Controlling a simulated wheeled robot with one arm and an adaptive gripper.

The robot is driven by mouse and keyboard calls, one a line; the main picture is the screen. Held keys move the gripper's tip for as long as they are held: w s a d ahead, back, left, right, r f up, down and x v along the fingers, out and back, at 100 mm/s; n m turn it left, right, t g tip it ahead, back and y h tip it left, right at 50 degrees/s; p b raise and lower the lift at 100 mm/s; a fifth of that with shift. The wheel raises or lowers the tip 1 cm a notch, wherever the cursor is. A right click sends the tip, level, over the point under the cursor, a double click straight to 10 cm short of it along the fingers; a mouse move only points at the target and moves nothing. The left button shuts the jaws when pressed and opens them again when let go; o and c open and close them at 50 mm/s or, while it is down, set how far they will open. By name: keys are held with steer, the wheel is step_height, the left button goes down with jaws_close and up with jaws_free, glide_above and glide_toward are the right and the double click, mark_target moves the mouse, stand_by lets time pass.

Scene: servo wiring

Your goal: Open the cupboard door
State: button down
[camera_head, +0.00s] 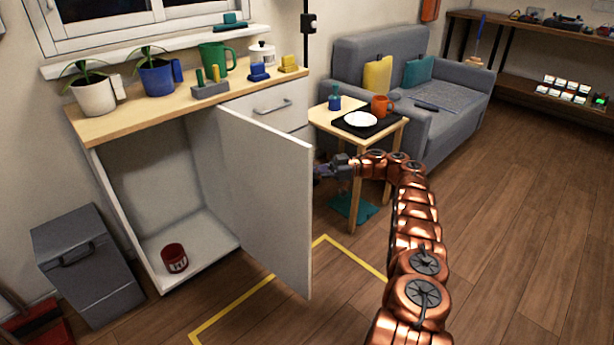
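The white cupboard (97,165) stands under a wooden top, with its inside in plain view. Its door (268,195) is swung wide open and stands out into the room, hinged on the right side of the opening. My gripper (322,172) is at the end of my copper arm, just right of the door's free edge. It is small and partly dark in this view; I cannot tell whether its fingers are apart or whether it touches the door. No handle shows on the visible face of the door. A red mug (174,258) sits on the cupboard floor.
A drawer (270,105) above the door is shut. A small wooden table (390,139) with a black tray, white plate and orange mug stands close behind my gripper. A grey bin (88,265) is left of the cupboard. Yellow tape (355,258) marks the floor, and the right floor is clear.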

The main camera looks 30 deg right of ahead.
steer(key=shift+s+d, duration=0.15)
stand_by(0.4)
steer(key=c, duration=1.4)
jaws_free()
steer(key=shift+r, duration=0.1)
steer(key=shift+o, duration=1.2)
steer(key=r, duration=1.1)
steer(key=shift+w, duration=0.2)
step_height(320, 180, down, 7)
steer(key=m+h, duration=0.1)
steer(key=h, duration=0.1)
steer(key=shift+s+d+f+g+p, duration=0.2)
steer(key=shift+s+g+p, duration=0.1)
steer(key=shift+s+g, duration=0.1)
